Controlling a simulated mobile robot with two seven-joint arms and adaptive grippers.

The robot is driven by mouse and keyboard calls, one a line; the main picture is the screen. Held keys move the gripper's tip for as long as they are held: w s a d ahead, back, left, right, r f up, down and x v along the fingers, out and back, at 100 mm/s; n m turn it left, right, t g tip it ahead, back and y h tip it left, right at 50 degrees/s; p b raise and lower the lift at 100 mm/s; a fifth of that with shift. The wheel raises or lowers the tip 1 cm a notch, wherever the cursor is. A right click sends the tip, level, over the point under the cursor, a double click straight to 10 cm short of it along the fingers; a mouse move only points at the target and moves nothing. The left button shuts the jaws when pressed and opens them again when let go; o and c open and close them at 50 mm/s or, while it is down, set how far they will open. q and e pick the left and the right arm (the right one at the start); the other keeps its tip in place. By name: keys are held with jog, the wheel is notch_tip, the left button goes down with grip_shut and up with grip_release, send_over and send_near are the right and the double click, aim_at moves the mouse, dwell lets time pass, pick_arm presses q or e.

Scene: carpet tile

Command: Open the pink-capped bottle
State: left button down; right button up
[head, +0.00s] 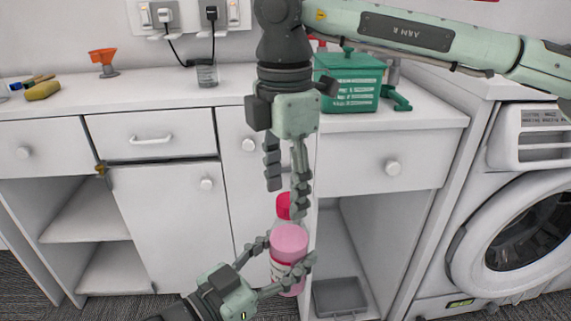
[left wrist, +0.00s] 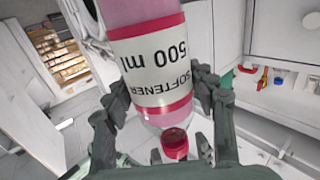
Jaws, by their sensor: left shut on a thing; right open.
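The bottle (head: 290,246) is held in front of the white cabinets, pink inside with a clear upper part. Its reddish-pink cap (head: 284,206) is at the top and appears to sit on the neck. In the left wrist view, the bottle label (left wrist: 150,68) reads "SOFTENER 500 ml" upside down, and the cap (left wrist: 175,142) is below it. My left gripper (head: 283,257) is shut around the bottle's body, one finger on each side. My right gripper (head: 286,201) points down from above, open, with one finger beside the cap's right side; contact cannot be told.
Drawers and open shelves lie below. A washing machine (head: 520,190) stands at right. A grey tray (head: 340,296) lies low in the open compartment.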

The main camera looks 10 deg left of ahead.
jog(key=shift+f, duration=0.45)
jog(key=shift+c, duration=0.2)
